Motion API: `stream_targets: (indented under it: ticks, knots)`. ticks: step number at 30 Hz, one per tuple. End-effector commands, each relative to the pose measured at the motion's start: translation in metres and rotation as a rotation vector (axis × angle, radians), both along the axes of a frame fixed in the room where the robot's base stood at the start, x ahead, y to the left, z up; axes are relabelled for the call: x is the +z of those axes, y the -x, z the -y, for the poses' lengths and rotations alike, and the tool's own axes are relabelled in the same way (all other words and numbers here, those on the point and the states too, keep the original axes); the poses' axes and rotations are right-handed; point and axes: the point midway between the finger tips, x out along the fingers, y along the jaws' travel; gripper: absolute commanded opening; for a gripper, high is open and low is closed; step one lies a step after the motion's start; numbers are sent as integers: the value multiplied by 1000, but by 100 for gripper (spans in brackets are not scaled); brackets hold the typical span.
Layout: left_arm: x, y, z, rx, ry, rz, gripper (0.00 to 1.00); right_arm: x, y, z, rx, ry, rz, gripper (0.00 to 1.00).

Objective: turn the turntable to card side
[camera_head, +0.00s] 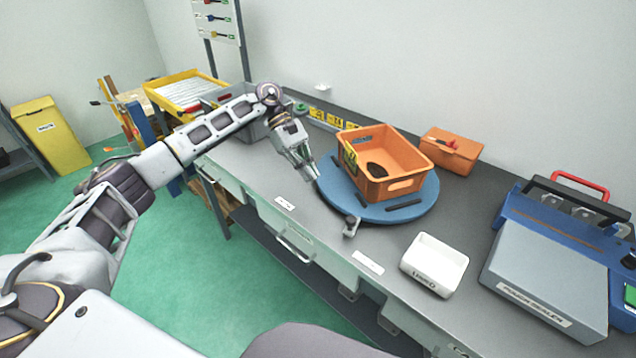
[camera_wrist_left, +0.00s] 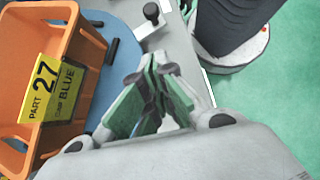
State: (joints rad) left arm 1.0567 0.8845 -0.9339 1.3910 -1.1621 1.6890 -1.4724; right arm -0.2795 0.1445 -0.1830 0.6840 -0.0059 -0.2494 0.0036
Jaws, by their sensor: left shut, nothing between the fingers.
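The blue turntable (camera_head: 338,193) lies on the grey bench, with black bars on its top; it also shows in the left wrist view (camera_wrist_left: 122,18). An orange bin (camera_head: 404,186) stands on it with a dark piece inside. A yellow card (camera_head: 350,158) is on the bin's left side; in the left wrist view the card (camera_wrist_left: 50,90) reads "PART 27" and "BLUE". My left gripper (camera_head: 312,177) is shut and empty at the turntable's left rim, beside the bin; I cannot tell whether it touches. Its fingertips (camera_wrist_left: 157,72) meet in the left wrist view. My right gripper is not in view.
A white tray (camera_head: 434,264) and a grey-blue machine (camera_head: 545,270) are to the right. An orange box (camera_head: 450,151) is behind. A grey bin and yellow tray (camera_head: 185,92) are at the left.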

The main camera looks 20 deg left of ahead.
Motion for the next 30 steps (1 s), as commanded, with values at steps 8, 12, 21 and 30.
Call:
stream_targets:
  ticks: [8, 12, 21, 30]
  knots:
    - [-20, 8, 18, -2, 0, -2, 0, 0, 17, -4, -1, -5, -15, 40]
    - [-33, 13, 30, -1, 0, -2, 0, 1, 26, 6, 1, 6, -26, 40]
    - [-62, 23, 56, -3, 0, -3, 0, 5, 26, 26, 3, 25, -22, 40]
    - [-68, 35, 85, -3, 0, 0, 0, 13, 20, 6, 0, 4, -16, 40]
